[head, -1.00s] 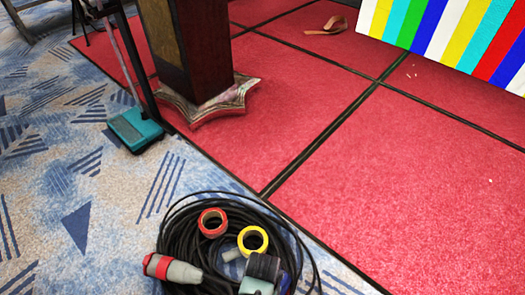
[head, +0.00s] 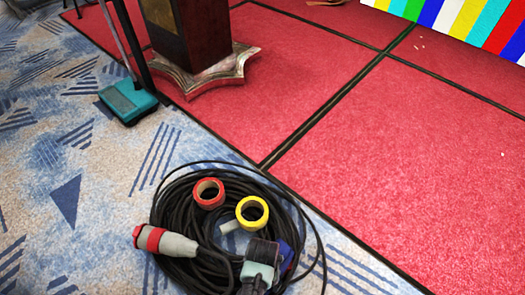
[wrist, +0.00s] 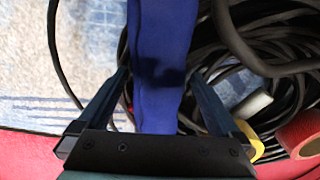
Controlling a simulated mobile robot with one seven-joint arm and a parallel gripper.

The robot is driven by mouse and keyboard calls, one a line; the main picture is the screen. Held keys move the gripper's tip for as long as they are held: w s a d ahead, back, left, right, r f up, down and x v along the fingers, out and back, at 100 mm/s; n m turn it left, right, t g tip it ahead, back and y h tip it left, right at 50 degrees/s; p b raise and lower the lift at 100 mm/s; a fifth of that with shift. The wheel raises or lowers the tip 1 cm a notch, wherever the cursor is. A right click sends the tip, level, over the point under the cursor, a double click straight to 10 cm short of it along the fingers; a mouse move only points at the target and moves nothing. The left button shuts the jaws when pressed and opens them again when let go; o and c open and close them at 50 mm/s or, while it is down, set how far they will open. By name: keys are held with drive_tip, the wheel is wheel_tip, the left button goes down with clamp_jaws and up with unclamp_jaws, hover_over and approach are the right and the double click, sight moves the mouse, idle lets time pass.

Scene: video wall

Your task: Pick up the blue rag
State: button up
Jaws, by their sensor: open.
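The blue rag (wrist: 163,30) runs up the middle of the wrist view as a long blue strip, with a dark shadow across it. My gripper (wrist: 158,78) is open, with one finger on each side of the rag. Narrow gaps seem to show beside the rag; I cannot tell whether either finger touches it. In the head view my gripper (head: 262,262) is over the near side of the cable coil, and only a little of the rag (head: 288,258) shows at its right. The rest is hidden.
A black cable coil (head: 178,212) with a red-grey connector (head: 165,242), red tape roll (head: 208,193) and yellow tape roll (head: 252,213) lies around the rag. Beyond stand a pillar base (head: 207,76) and teal sweeper (head: 128,103). The red floor (head: 420,165) at right is mostly clear.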

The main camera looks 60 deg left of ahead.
drive_tip(key=shift+f, duration=0.3)
drive_tip(key=c, duration=1.2)
drive_tip(key=shift+r, duration=0.1)
